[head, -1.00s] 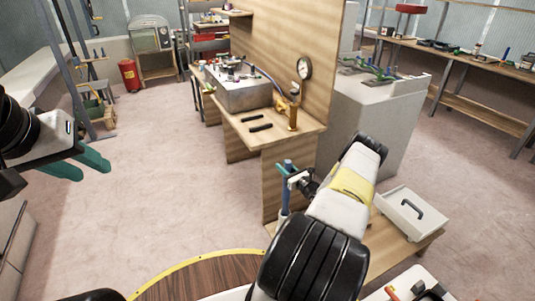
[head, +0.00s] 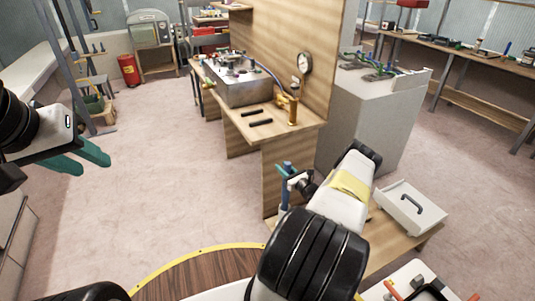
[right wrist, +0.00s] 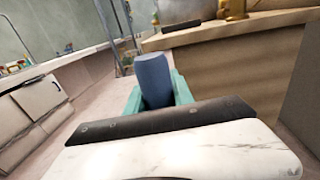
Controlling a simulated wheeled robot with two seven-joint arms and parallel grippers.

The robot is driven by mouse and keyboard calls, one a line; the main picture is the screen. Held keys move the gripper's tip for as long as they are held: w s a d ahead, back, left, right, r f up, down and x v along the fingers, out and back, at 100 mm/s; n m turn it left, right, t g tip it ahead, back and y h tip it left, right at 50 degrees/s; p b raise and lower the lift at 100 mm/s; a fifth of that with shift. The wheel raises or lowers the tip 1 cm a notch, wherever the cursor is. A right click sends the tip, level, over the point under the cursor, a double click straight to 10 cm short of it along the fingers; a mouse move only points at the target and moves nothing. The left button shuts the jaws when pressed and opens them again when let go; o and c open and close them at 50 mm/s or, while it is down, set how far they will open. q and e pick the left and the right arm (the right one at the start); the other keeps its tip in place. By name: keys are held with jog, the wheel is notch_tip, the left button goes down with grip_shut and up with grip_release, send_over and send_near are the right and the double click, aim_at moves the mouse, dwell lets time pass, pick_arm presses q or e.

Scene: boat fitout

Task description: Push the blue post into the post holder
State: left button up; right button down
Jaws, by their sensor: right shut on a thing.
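The blue post (head: 284,206) stands roughly upright by the near end of the wooden bench in the head view. My right gripper (head: 287,175) is shut on it near its top. In the right wrist view the post's blue upper end (right wrist: 153,80) shows between the teal fingers of my right gripper (right wrist: 157,92). The post's lower end is hidden behind my right arm, and I cannot make out the post holder in either view. My left gripper (head: 93,164) is open and empty over the floor at the left.
A wooden bench (head: 290,131) with a brass fitting (head: 293,110), a gauge (head: 305,62) and black bars (head: 260,123) stands ahead. The floor at left centre is clear.

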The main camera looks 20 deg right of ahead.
jog(key=shift+f, duration=2)
jog(key=c, duration=1)
grip_release()
jog(key=shift+f, duration=0.1)
jog(key=v, duration=0.8)
